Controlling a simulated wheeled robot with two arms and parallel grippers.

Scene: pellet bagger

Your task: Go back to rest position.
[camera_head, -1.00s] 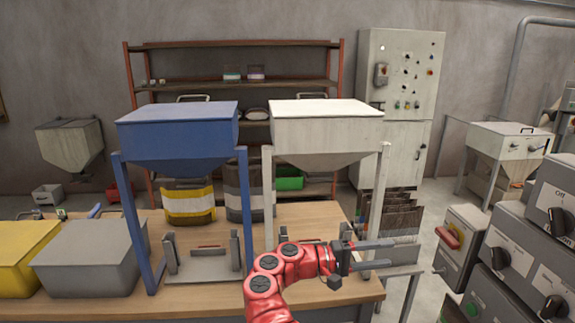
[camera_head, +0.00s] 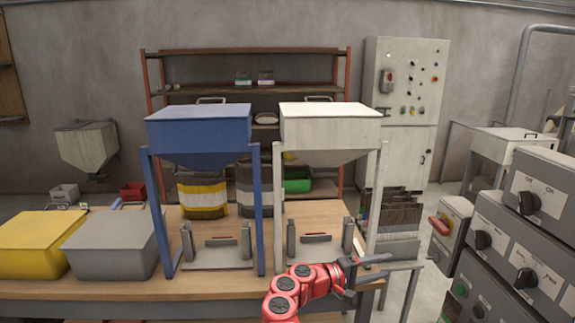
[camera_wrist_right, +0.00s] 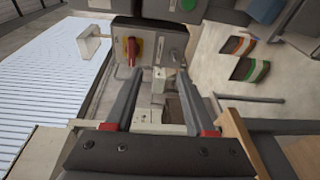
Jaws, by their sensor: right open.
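My right gripper (camera_head: 368,270) is in front of the table's right end, at the foot of the white hopper's right leg in the head view. Its red arm comes up from the bottom edge. In the right wrist view its two grey fingers (camera_wrist_right: 157,103) are spread apart with nothing between them. The gripper is open and empty. My left gripper is in neither view.
A blue hopper (camera_head: 199,127) and a white hopper (camera_head: 329,127) stand on the wooden table (camera_head: 120,288). Yellow (camera_head: 38,245) and grey (camera_head: 112,247) bins are at left. Control boxes with knobs (camera_head: 520,240) crowd the right side.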

